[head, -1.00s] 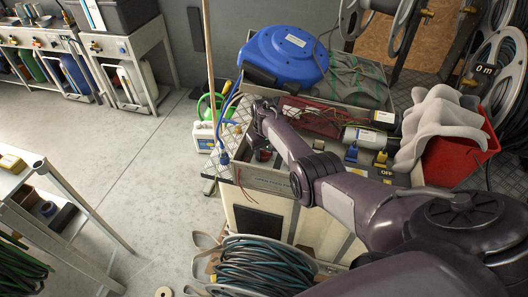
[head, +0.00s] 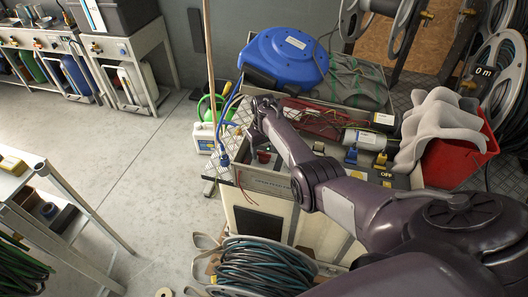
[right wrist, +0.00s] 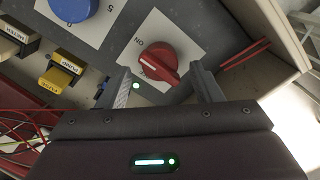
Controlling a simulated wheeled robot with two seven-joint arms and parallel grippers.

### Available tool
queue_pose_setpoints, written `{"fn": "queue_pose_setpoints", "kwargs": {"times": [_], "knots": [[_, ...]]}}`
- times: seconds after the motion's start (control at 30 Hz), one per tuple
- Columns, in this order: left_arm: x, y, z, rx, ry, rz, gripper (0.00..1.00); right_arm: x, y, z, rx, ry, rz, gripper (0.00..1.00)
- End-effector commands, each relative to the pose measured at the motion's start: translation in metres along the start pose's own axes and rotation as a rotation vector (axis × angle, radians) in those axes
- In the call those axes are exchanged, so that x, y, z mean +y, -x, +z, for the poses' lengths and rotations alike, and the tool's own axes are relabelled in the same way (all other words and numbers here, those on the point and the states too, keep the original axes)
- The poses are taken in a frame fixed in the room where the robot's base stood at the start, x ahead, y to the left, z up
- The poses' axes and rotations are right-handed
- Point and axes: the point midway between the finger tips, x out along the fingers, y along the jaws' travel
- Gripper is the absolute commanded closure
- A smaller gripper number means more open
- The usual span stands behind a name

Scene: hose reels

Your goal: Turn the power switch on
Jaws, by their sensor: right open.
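The red power switch knob (right wrist: 157,62) sits on a white plate marked ON in the right wrist view. It also shows as a small red spot on the bench panel in the head view (head: 264,156). My right gripper (right wrist: 163,84) is open, with one finger on each side of the knob's near end. I cannot tell whether either finger touches it. In the head view my right gripper (head: 256,132) hangs over the left end of the bench panel, its fingertips partly hidden. My left gripper is not in view.
A blue knob (right wrist: 74,6) and yellow PUMP switch (right wrist: 55,80) are near the red knob. A blue hose reel (head: 285,57) stands behind on the bench. A red bin (head: 455,158) with grey cloth is at right. Coiled hose (head: 262,268) lies in front.

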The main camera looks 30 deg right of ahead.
Motion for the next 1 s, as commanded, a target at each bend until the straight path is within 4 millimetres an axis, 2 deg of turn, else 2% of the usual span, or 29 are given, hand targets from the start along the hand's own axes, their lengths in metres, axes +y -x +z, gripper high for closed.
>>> {"fn": "queue_pose_setpoints", "kwargs": {"times": [0.03,0.2,0.4,1.0], "knots": [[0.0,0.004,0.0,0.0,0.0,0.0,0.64,0.0,0.011,0.0,0.002,0.0,0.001,0.41],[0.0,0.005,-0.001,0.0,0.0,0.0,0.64,0.0,0.036,-0.001,0.003,-0.001,0.001,0.41],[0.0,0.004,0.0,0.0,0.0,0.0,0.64,0.0,0.054,0.0,0.001,-0.001,0.001,0.41],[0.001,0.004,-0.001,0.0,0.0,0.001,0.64,0.0,0.055,0.0,0.0,-0.001,0.0,0.41]]}}
